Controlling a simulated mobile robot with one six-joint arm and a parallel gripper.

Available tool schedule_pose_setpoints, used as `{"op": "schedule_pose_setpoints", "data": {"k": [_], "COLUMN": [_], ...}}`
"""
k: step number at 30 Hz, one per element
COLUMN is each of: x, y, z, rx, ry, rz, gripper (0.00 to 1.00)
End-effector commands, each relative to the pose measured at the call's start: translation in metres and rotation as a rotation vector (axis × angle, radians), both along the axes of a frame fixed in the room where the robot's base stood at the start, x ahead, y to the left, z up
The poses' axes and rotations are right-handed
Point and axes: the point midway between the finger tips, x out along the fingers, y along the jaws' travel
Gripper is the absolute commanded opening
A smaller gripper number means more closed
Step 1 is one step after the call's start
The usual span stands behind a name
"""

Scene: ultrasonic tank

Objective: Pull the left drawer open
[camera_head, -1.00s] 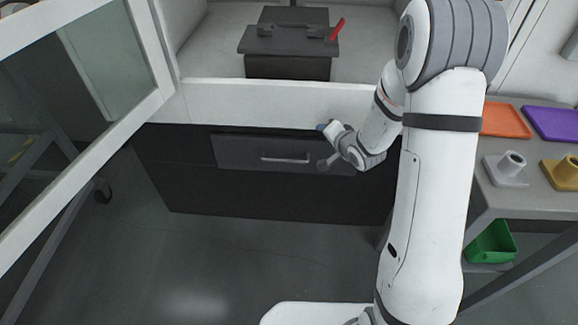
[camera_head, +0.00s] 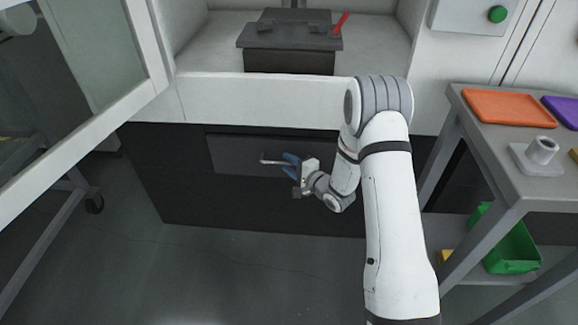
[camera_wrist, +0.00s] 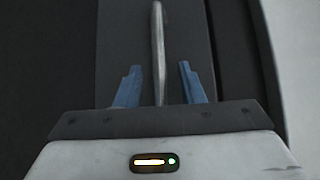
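The drawer (camera_head: 232,152) is a dark grey panel set in the black cabinet front under the white bench, and it looks closed. Its light metal bar handle (camera_head: 268,161) runs sideways, its right part hidden by my gripper. My gripper (camera_head: 288,161) is at the handle's right end. In the wrist view the two blue fingers of my gripper (camera_wrist: 158,85) stand apart, one on each side of the handle (camera_wrist: 158,45). Gaps show between the handle and both fingers. The drawer front (camera_wrist: 118,50) lies behind them.
A dark box (camera_head: 290,60) with a red handle (camera_head: 341,22) sits on the bench above. At right, a grey table (camera_head: 480,165) carries an orange tray (camera_head: 510,107) and a grey holder (camera_head: 538,158). A green bin (camera_head: 512,250) is below. The floor before the cabinet is clear.

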Motion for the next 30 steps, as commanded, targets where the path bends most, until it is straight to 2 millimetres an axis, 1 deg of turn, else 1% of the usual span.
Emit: {"op": "schedule_pose_setpoints", "data": {"k": [4,12,24,25,30], "x": [0.0065,0.0075,0.0075,0.0074,0.0074], "y": [0.0069,0.0069,0.0062,0.0061,0.0059], "z": [-0.0017,-0.0013,-0.0015,-0.0015,-0.0017], "rx": [-0.001,-0.001,-0.001,-0.001,-0.001], "ry": [-0.001,0.001,0.001,0.001,0.001], "rz": [0.0,-0.001,-0.002,-0.002,-0.003], "gripper": [0.35,0.34,0.02,0.0,0.0]}}
